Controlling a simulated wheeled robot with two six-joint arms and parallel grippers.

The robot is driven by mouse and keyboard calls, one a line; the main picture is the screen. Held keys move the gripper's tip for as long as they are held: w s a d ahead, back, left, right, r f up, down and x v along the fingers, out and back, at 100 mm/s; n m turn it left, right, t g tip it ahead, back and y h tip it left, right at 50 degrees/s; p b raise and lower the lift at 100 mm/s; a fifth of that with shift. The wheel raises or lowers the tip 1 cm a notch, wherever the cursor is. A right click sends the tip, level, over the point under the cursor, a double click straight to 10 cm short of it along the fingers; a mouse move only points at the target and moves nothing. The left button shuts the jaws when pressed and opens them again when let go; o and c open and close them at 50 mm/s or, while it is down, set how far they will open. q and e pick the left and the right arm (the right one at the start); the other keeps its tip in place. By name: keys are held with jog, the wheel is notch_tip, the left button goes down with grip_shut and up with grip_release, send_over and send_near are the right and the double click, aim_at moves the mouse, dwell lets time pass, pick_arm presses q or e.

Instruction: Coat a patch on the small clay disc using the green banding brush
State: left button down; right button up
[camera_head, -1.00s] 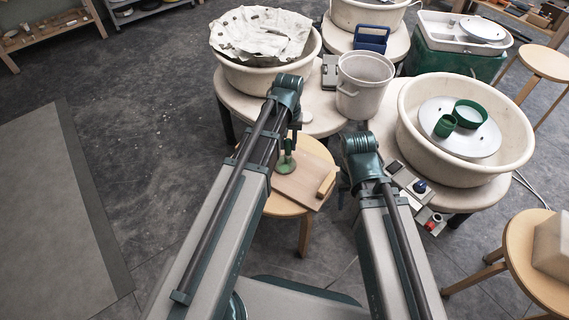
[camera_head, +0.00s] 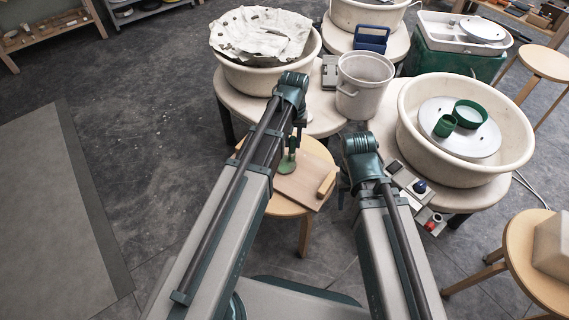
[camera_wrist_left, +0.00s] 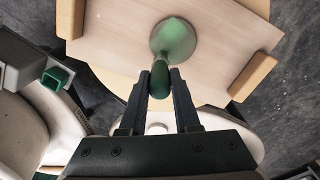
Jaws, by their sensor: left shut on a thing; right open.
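A small round disc (camera_head: 284,168) lies on a wooden board (camera_head: 296,186) on a stool. In the left wrist view the disc (camera_wrist_left: 160,46) is greyish with a bright green patch. My left gripper (camera_wrist_left: 166,76) is shut on the green banding brush (camera_wrist_left: 159,80), whose rounded green handle shows between the fingers. The brush reaches toward the disc; whether its tip touches cannot be made out. In the head view the left gripper (camera_head: 294,136) is above the disc, partly behind its arm. My right gripper (camera_head: 344,194) is open and empty, right of the board.
The board has raised wooden end strips (camera_head: 326,184). Behind the stool stand a basin with a white cloth (camera_head: 262,35) and a grey bucket (camera_head: 364,86). At the right, a wheel basin (camera_head: 412,125) holds green cups. A pale round thing (camera_head: 306,116) lies on the left table.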

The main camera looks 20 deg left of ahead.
dwell(0.4)
pick_arm(q)
jog(key=shift+s+a, duration=0.7)
jog(key=shift+s, duration=0.25)
jog(key=shift+s+a, duration=0.7)
jog(key=shift+s, duration=0.25)
jog(key=shift+s+a, duration=0.65)
jog(key=shift+s, duration=0.15)
jog(key=shift+w, duration=0.1)
dwell(0.5)
jog(key=shift+w+d, duration=0.75)
jog(key=shift+w, duration=0.2)
jog(key=shift+w+d, duration=0.75)
jog(key=shift+w, duration=0.15)
jog(key=shift+w+d, duration=0.6)
jog(key=shift+w, duration=0.15)
